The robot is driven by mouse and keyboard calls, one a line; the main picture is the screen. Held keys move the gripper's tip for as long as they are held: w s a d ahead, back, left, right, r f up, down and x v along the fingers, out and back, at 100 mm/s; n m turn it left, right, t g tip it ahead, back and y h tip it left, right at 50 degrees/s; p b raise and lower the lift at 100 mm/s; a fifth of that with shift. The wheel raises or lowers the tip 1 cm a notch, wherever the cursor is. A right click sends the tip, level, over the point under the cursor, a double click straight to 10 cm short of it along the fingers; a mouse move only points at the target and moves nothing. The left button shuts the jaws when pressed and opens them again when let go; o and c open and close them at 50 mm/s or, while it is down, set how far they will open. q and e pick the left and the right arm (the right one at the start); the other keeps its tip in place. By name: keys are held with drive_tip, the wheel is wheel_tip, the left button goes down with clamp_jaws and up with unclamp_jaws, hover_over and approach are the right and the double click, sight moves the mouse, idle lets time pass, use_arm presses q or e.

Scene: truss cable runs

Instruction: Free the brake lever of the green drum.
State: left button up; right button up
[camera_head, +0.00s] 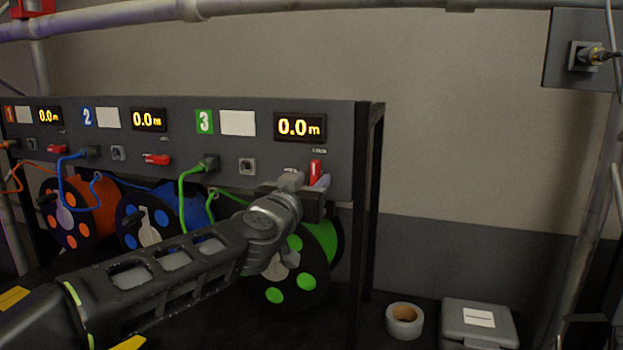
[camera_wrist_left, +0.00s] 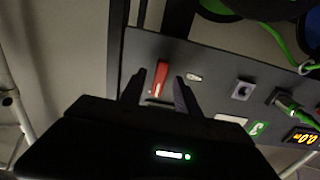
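The green drum (camera_head: 278,277) sits under panel section 3 at the right end of the rack, partly hidden by my left arm. Its red brake lever (camera_head: 315,172) stands upright on the panel below the 0.0 m display. My left gripper (camera_head: 305,190) is at the panel, right by this lever. In the left wrist view, the red lever (camera_wrist_left: 160,78) shows between the two spread fingers (camera_wrist_left: 159,90), with a gap on each side. Whether a finger touches it I cannot tell. My right gripper is not in view.
The levers of sections 1 (camera_head: 57,148) and 2 (camera_head: 156,159) lie roughly flat. A green cable (camera_head: 183,195) is plugged into section 3, left of my gripper. A tape roll (camera_head: 404,320) and a grey case (camera_head: 478,325) stand right of the rack. The wall side is clear.

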use_arm(q)
drive_tip(key=shift+w+d, duration=0.1)
drive_tip(key=shift+w, duration=0.35)
drive_tip(key=shift+c, duration=0.2)
clamp_jaws()
